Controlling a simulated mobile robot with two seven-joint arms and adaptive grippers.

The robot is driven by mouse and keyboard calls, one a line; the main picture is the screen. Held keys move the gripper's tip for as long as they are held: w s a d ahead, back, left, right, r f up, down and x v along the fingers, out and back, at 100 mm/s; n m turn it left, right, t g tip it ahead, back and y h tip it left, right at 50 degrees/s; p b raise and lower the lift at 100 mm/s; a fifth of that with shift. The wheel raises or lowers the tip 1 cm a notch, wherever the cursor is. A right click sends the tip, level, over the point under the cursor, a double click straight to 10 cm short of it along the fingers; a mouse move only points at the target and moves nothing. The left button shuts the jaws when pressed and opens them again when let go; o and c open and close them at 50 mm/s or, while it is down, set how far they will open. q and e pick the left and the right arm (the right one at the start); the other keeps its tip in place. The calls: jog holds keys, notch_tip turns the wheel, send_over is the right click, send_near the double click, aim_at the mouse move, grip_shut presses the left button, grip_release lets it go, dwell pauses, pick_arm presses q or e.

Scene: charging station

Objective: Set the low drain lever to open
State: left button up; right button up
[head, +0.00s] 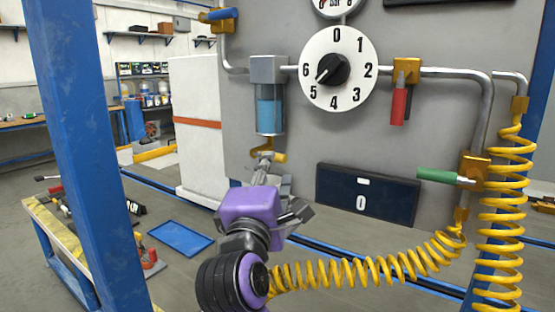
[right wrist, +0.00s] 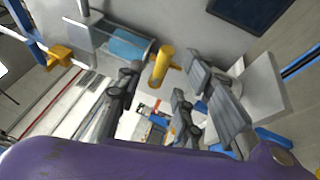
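The low drain lever (head: 278,156) is a short yellow handle under the filter with the blue bowl (head: 269,108). In the head view it lies nearly level, pointing right. My right gripper (head: 267,172) is just below it and partly covers the valve. In the right wrist view, the yellow handle (right wrist: 160,66) shows between the tips of my open right gripper (right wrist: 165,73). Neither finger clearly touches it. The blue bowl (right wrist: 128,46) is close to the left finger there. My left gripper is in neither view.
A numbered dial (head: 352,47), a red lever (head: 398,104) and a green lever (head: 437,176) are on the panel to the right. A blue lever (head: 217,14) is at upper left. A yellow coiled hose (head: 360,272) crosses low. A blue post (head: 95,150) stands left.

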jog(key=shift+m, duration=0.5)
jog(key=x, duration=0.7)
jog(key=shift+w+a+f+p, duration=0.2)
jog(key=shift+w+p, duration=0.15)
jog(key=shift+w, duration=0.1)
grip_shut()
